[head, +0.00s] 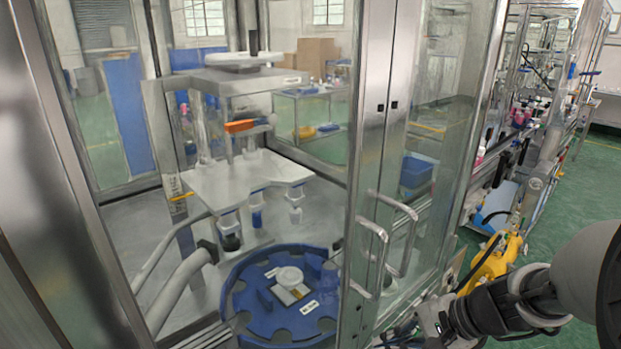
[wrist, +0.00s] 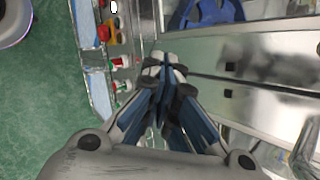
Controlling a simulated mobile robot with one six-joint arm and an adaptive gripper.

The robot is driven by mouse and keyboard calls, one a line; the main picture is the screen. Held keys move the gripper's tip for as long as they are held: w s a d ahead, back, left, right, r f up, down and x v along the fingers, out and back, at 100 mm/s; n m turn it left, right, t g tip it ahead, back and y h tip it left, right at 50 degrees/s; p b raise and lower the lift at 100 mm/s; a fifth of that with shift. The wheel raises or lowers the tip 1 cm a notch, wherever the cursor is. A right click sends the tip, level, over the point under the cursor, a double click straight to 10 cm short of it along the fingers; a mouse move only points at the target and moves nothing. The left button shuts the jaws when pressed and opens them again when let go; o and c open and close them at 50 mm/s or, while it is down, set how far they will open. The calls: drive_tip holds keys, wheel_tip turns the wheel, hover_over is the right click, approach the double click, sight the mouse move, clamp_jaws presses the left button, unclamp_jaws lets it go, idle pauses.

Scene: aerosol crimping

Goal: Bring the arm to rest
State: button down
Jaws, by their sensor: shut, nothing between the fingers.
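My gripper (wrist: 163,68) is in the wrist view with its two fingers drawn together at the tips and nothing held between them. It hangs in the air beside the cabinet's metal frame. In the head view my arm (head: 500,305) reaches in from the right edge, with its wrist low in front of the glass doors. The fingers cannot be made out clearly there.
A glass cabinet with steel door handles (head: 378,243) encloses a blue round turntable (head: 247,300) and the crimping machine (head: 240,178). In the wrist view, red and green buttons (wrist: 112,60) line a panel left of the fingers. Green floor (wrist: 45,110) lies further left.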

drive_tip(key=s+r+n+h, duration=0.3)
drive_tip(key=s+r+n, duration=0.2)
drive_tip(key=s, duration=0.3)
drive_tip(key=s+a+r+n+t+h, duration=0.1)
drive_tip(key=s+r+n+h, duration=0.3)
drive_tip(key=s+n, duration=0.3)
drive_tip(key=shift+s+r+n, duration=0.3)
drive_tip(key=shift+s+r, duration=0.05)
drive_tip(key=shift+s, duration=0.55)
idle(0.5)
